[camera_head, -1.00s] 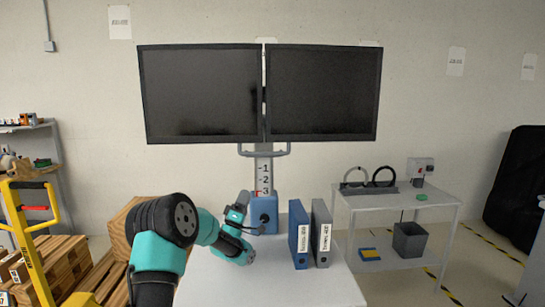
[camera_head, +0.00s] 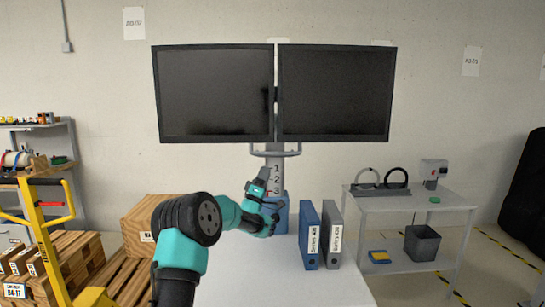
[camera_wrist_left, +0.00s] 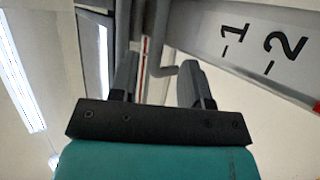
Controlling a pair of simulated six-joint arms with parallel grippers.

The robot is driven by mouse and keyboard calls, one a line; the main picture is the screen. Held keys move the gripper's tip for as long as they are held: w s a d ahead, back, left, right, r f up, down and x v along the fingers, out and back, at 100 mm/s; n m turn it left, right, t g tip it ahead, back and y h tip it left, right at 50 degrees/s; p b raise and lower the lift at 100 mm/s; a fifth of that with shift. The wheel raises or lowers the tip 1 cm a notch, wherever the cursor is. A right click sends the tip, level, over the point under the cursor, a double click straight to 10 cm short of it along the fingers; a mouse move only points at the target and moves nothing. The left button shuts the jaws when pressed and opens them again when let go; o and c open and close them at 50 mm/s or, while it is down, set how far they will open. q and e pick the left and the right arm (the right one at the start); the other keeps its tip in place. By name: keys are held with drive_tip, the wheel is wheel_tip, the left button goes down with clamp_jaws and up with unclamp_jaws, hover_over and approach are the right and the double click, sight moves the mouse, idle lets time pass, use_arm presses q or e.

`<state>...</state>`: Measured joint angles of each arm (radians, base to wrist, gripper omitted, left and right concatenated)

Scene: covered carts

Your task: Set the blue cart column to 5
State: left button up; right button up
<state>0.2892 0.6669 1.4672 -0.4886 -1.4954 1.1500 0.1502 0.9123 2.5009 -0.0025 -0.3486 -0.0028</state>
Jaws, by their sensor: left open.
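The blue cart's column (camera_head: 277,172) is a grey post with the numbers 1, 2 and 3 showing above a blue housing (camera_head: 282,212). A small red mark sits by the 3. The post carries two dark monitors (camera_head: 215,95) and a grey handle bar (camera_head: 275,153) below them. My left gripper (camera_head: 265,173) is open at the left side of the column, below the handle. In the left wrist view, the column (camera_wrist_left: 255,45) with 1 and 2 passes beyond the open fingers (camera_wrist_left: 158,78), and a grey bent bar (camera_wrist_left: 165,70) shows between them. My right gripper is out of view.
A blue binder (camera_head: 309,237) and a grey binder (camera_head: 333,235) stand on the white cart top (camera_head: 290,275), right of the housing. A side table (camera_head: 420,202) stands at the right. A yellow pallet truck (camera_head: 50,235) and wooden pallets are at the left.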

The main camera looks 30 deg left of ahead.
sight(275, 145)
use_arm(q)
drive_tip(key=x, duration=0.8)
drive_tip(key=shift+w+r, duration=0.1)
clamp_jaws()
idle(0.4)
